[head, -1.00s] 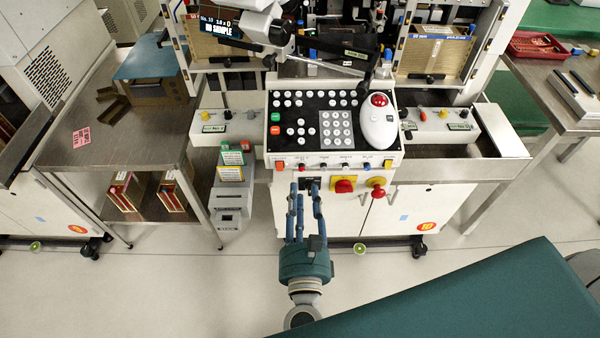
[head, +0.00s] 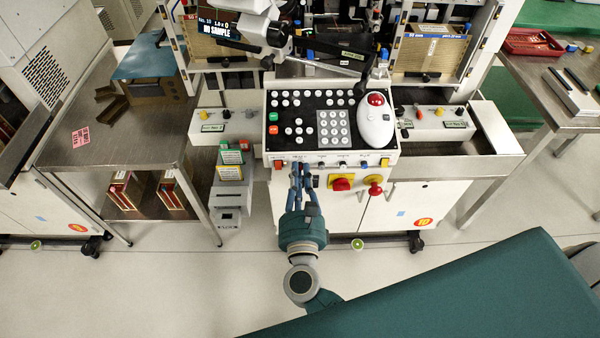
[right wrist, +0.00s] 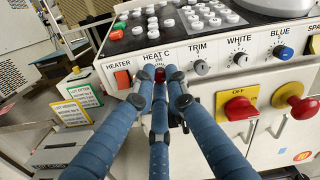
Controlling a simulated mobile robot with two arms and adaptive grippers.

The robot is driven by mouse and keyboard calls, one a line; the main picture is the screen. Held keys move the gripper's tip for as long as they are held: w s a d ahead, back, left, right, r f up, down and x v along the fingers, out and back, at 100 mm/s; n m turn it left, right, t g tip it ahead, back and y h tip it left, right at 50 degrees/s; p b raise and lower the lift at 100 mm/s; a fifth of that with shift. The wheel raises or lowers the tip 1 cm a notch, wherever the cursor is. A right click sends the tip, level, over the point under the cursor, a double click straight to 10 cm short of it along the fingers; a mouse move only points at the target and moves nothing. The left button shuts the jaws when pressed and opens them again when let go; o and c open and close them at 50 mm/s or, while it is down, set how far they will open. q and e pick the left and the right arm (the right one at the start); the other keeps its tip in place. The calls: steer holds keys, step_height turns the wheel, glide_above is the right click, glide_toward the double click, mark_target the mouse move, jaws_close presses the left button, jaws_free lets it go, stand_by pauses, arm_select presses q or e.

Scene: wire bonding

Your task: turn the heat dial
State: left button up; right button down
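The heat dial (right wrist: 160,86) is a small red knob under the "HEAT C" label on the console's front strip. It shows in part between the fingertips in the right wrist view. In the head view my fingers hide it. My right gripper (head: 302,170) reaches up to the console front. It also shows in the right wrist view (right wrist: 159,80), its blue fingers drawn together around the dial. The fingertips appear to touch the dial's sides. How the dial is turned is hidden. My left gripper is not in view.
The white console (head: 332,128) carries buttons and a white mouse-like device (head: 376,127). Right of the dial are trim (right wrist: 200,67), white (right wrist: 240,59) and blue (right wrist: 285,51) knobs. An orange heater switch (right wrist: 122,79) is left. A red rotary switch (right wrist: 240,107) and red mushroom knob (right wrist: 288,94) sit below right.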

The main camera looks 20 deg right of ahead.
steer(key=shift+r, duration=0.1)
steer(key=shift+n+p, duration=1.75)
steer(key=shift+n, duration=2.15)
steer(key=shift+a, duration=0.1)
steer(key=c, duration=1.8)
jaws_free()
steer(key=shift+o, duration=0.2)
steer(key=shift+s, duration=0.1)
